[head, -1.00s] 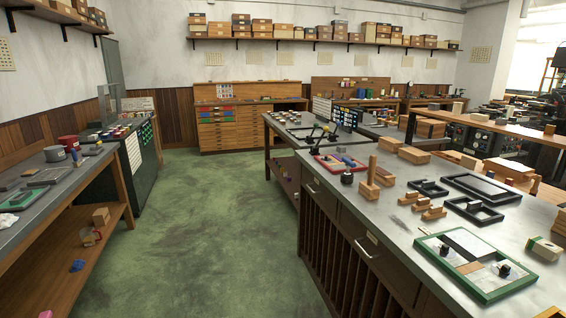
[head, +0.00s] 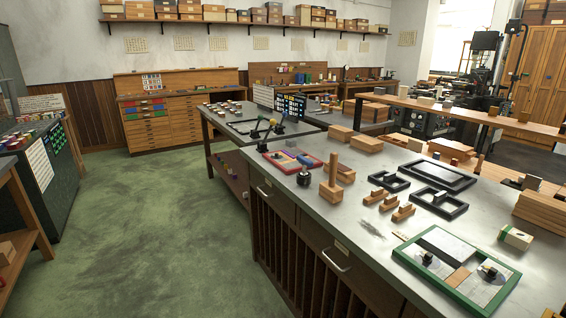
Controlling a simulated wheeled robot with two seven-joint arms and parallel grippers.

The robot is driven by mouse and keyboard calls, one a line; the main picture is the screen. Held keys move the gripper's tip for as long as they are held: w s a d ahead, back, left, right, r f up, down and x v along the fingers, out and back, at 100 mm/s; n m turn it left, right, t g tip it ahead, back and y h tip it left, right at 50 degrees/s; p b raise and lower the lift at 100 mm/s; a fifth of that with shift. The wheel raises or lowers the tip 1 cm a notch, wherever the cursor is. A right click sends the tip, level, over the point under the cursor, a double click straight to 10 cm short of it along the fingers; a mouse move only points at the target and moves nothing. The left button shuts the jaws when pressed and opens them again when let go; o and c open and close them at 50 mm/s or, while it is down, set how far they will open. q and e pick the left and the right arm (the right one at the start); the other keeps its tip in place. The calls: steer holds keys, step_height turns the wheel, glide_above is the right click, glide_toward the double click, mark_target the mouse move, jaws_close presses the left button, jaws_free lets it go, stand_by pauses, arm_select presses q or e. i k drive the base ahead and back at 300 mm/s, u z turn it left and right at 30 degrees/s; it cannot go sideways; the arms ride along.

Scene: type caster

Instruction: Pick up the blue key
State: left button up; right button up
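I cannot make out a blue key for certain. Small blue pieces (head: 306,160) lie in a red-rimmed tray (head: 279,163) on the near right workbench, too small to identify. Neither of my grippers is in view.
The grey-topped workbench (head: 345,222) fills the right, with a green frame (head: 478,305), black frames (head: 438,203) and wooden blocks (head: 332,184) on it. A second table (head: 262,127) stands behind it. The green floor (head: 150,225) is clear between it and the dark cabinet (head: 48,180) at left.

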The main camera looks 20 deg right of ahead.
mark_target(305, 162)
steer(key=z, duration=0.2)
steer(key=i, duration=0.75)
steer(key=z, duration=0.95)
steer(key=i, duration=0.55)
steer(key=z, duration=0.65)
